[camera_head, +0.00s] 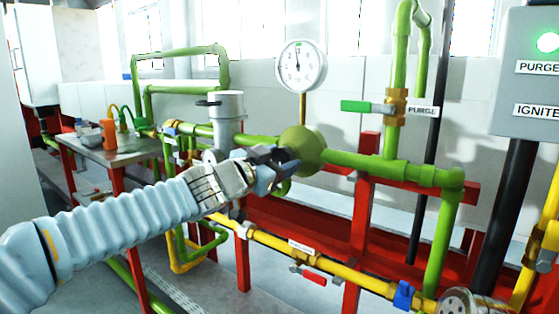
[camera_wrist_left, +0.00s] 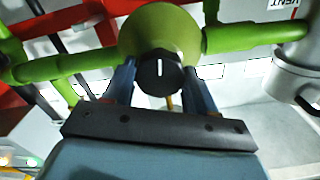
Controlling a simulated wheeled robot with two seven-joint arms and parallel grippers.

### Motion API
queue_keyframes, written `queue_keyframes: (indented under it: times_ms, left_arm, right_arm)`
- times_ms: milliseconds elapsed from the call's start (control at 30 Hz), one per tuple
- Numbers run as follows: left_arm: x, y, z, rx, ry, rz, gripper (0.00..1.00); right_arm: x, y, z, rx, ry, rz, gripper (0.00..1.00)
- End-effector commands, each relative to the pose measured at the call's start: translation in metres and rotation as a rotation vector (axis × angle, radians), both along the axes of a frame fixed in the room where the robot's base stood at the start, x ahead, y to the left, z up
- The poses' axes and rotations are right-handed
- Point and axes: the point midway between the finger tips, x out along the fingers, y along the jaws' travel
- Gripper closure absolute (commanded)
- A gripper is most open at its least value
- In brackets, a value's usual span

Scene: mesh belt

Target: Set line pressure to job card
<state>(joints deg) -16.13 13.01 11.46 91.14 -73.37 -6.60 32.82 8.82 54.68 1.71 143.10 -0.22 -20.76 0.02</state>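The round olive-green regulator (camera_head: 303,150) sits in the green pipe line. Its black knob (camera_wrist_left: 159,73) faces the left wrist camera, with its white mark pointing up in that view. My left gripper (camera_head: 282,158) is at the front of the regulator; in the left wrist view its fingers (camera_wrist_left: 158,82) stand on either side of the knob, spread, with a narrow gap showing at the left. In the head view the gripper hides most of the knob. The white dial gauge (camera_head: 300,66) stands above the regulator, its needle pointing nearly straight up. No job card is readable. My right gripper is out of view.
A green-handled PURGE valve (camera_head: 370,107) is right of the gauge. A grey control box (camera_head: 525,85) with a lit green light hangs at the right. A red-handled valve (camera_head: 312,279) sits on the yellow pipe below. A small table (camera_head: 125,152) stands at left.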

Motion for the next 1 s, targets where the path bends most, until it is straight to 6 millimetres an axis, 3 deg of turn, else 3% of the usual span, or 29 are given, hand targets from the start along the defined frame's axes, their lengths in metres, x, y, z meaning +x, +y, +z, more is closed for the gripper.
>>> queue_keyframes:
  times_ms: [33,167,533,1000]
  left_arm:
    - [0.0,0.0,-0.001,0.001,0.001,0.0,0.36]
    - [0.0,0.0,-0.001,0.0,0.001,0.0,0.19]
    - [-0.006,0.005,0.001,-0.002,-0.001,0.002,0.19]
    - [-0.09,0.066,0.003,0.0,0.0,0.002,0.19]
  right_arm:
    - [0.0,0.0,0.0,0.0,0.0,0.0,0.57]
    - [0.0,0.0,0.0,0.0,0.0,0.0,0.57]
    - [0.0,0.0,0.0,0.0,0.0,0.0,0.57]
    - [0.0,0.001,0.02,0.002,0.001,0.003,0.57]
